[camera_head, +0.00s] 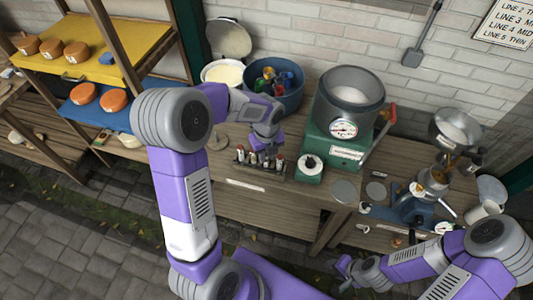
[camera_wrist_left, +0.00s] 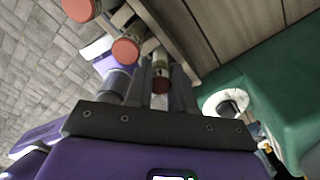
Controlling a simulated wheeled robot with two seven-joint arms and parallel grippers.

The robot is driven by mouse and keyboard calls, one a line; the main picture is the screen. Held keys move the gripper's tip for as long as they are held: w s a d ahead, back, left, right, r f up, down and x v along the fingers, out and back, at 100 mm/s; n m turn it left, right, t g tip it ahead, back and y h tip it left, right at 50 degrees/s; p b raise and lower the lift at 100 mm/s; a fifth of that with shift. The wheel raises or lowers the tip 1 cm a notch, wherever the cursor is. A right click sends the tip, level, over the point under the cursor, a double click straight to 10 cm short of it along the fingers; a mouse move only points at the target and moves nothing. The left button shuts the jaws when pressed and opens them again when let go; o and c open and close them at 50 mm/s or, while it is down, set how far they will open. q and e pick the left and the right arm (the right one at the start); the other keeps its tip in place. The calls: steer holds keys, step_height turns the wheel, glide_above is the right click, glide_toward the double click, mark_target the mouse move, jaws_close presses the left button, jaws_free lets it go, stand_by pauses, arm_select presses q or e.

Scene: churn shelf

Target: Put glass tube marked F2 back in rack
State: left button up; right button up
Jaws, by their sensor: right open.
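The tube rack (camera_head: 279,177) stands at the front edge of the bench with several red-capped glass tubes in it. My left gripper (camera_head: 262,153) is directly over the rack, pointing down. No F2 mark is readable, and the held tube's lower end is hidden. My right gripper (camera_head: 345,268) is open and empty, low in front of the bench.
A green scale (camera_head: 330,148) with a metal pot (camera_head: 349,98) stands right of the rack. A small green device with a white dial (camera_head: 309,166) is close to the rack. A blue tub (camera_head: 284,97) is behind. A blue clamp device (camera_head: 412,207) stands at the right.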

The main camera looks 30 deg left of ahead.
arm_select(q)
steer(key=o, duration=0.4)
step_height(320, 180, up, 12)
steer(key=p, duration=0.2)
steer(key=shift+r+p, duration=0.15)
steer(key=shift+p, duration=0.15)
stand_by(0.4)
